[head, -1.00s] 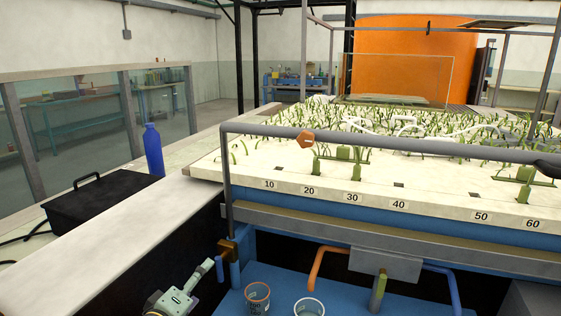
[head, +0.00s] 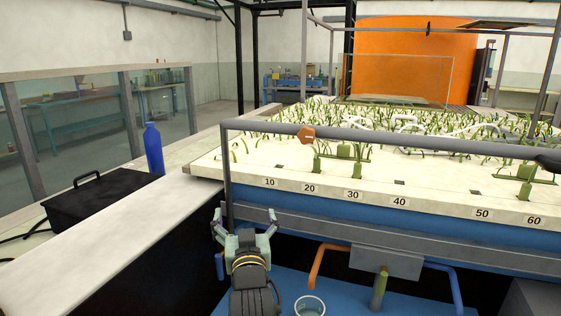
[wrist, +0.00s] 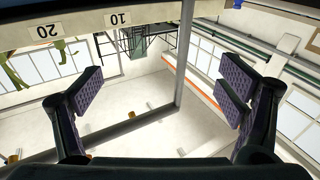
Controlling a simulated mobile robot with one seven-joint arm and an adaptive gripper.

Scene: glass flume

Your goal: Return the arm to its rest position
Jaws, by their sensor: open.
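My gripper (head: 244,217) is raised at the lower left of the flume front in the head view, its two fingers spread and pointing up and away. Nothing is between the fingers. In the wrist view the two padded fingers (wrist: 163,97) stand wide apart, with the walls, windows and ceiling of the room behind them. The flume's numbered edge (wrist: 75,24) runs across the upper left of the wrist view. My wrist and forearm fill the bottom centre of the head view and hide part of the blue surface.
The flume bed (head: 260,160) with green plants lies behind a grey rail (head: 400,143). A clear cup (head: 309,306) stands right of my arm on the blue surface (head: 345,295). An orange pipe (head: 318,265), a black box (head: 100,205) and a blue bottle (head: 153,150) are nearby.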

